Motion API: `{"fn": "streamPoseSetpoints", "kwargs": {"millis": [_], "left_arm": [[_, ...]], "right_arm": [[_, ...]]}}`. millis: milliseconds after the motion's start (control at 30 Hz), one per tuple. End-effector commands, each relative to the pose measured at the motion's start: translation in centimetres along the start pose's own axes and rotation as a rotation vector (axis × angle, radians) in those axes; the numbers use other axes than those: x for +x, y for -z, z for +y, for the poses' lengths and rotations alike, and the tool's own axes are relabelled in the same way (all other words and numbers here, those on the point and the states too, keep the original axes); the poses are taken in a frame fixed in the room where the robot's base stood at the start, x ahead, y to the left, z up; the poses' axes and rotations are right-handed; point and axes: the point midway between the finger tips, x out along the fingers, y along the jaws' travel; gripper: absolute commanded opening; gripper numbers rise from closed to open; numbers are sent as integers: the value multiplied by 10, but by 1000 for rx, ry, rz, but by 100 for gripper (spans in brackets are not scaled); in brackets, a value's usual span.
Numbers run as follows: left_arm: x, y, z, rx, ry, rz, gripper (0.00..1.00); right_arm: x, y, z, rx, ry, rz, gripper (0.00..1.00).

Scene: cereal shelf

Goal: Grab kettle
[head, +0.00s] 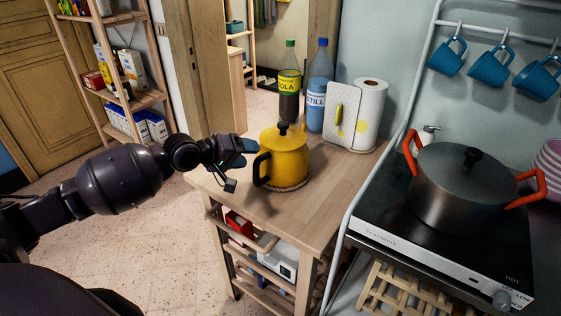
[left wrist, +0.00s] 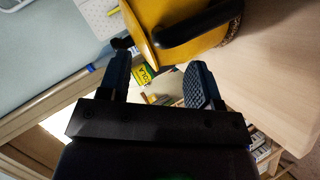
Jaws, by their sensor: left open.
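The yellow kettle (head: 285,157) has a dark lid knob and a black handle on its left side. It stands upright on a round woven mat (head: 290,187) on a wooden cart. My left gripper (head: 240,165) is just left of the kettle, by its handle. In the left wrist view the left gripper (left wrist: 160,80) is open, with a gap between its fingers. The kettle (left wrist: 180,20) and its black handle (left wrist: 202,25) lie beyond the fingertips there, and nothing is held. My right gripper is not in view.
Behind the kettle on the wooden cart (head: 310,215) stand a cola bottle (head: 289,85), a blue water bottle (head: 319,90), a white board (head: 340,115) and a paper roll (head: 369,115). A grey pot (head: 465,190) sits on the stove at right. The cart's front top is clear.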

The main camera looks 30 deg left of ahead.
Motion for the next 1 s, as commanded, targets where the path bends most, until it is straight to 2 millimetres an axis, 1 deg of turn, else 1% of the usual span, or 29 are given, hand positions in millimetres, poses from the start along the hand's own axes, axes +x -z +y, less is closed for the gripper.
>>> {"fn": "streamPoseSetpoints", "kwargs": {"millis": [67,300,400,500,700,733,767,1000], "left_arm": [[6,-1,-1,-1,-1,-1,58],[39,-3,-3,-2,0,-1,58],[47,-3,-3,-1,1,-1,58],[51,-3,-3,0,1,0,58],[51,-3,-2,1,1,0,58],[51,-3,-2,1,1,0,57],[51,-3,-2,1,1,0,52],[51,-3,-4,0,3,-2,15]], "right_arm": [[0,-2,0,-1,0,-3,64],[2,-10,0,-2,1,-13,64],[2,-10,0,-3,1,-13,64],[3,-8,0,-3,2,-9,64],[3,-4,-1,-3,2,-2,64],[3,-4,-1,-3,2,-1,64],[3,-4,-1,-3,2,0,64],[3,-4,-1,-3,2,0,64]]}}
